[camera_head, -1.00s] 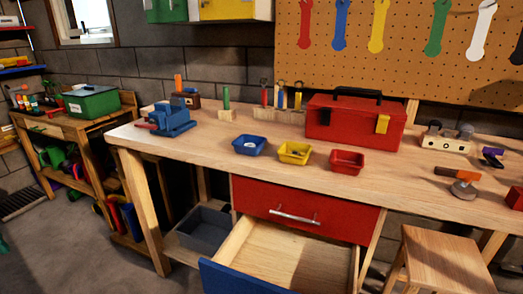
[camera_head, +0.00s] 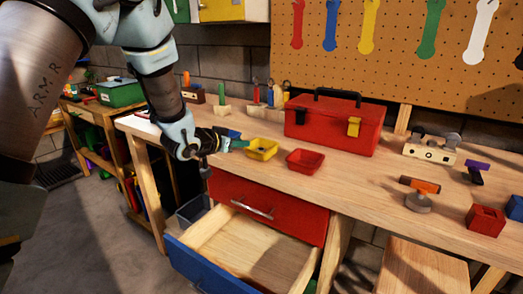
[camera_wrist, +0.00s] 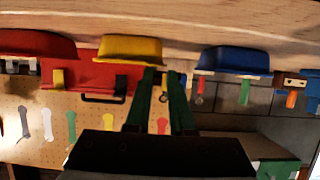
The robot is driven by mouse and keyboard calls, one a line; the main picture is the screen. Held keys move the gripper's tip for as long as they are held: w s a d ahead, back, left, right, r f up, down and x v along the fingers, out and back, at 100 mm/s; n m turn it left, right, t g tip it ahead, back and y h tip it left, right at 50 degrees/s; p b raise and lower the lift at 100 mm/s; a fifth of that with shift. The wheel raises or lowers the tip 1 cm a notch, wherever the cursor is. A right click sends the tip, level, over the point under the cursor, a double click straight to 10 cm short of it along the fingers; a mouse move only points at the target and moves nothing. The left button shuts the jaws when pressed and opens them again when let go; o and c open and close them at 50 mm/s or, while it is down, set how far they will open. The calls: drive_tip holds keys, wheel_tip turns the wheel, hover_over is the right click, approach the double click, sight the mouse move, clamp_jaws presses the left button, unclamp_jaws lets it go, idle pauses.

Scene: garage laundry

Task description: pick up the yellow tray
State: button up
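The yellow tray (camera_head: 262,149) sits on the workbench between the red tray (camera_head: 305,161) and the blue tray (camera_head: 231,134). In the head view my gripper (camera_head: 240,144) is just left of the yellow tray, over the blue tray, which it partly hides. The upside-down wrist view shows the yellow tray (camera_wrist: 130,49) near my green fingertips (camera_wrist: 162,72), with the blue tray (camera_wrist: 235,61) to their right. The fingers are apart with a gap between them, and nothing is held. Whether a fingertip touches the yellow tray is unclear.
A red toolbox (camera_head: 335,122) stands behind the trays. An open drawer (camera_head: 250,250) juts out below the bench front. A wooden stool (camera_head: 425,268) is at the lower right. The bench top right of the red tray has free room.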

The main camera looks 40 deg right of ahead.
sight(255, 143)
drive_tip(key=p+x, duration=0.2)
drive_tip(key=x, duration=0.3)
drive_tip(key=shift+d, duration=0.1)
drive_tip(key=shift+w+d+f, duration=0.15)
drive_tip(key=shift+d+f, duration=0.2)
drive_tip(key=shift+d, duration=0.15)
drive_tip(key=shift+c, duration=0.2)
clamp_jaws()
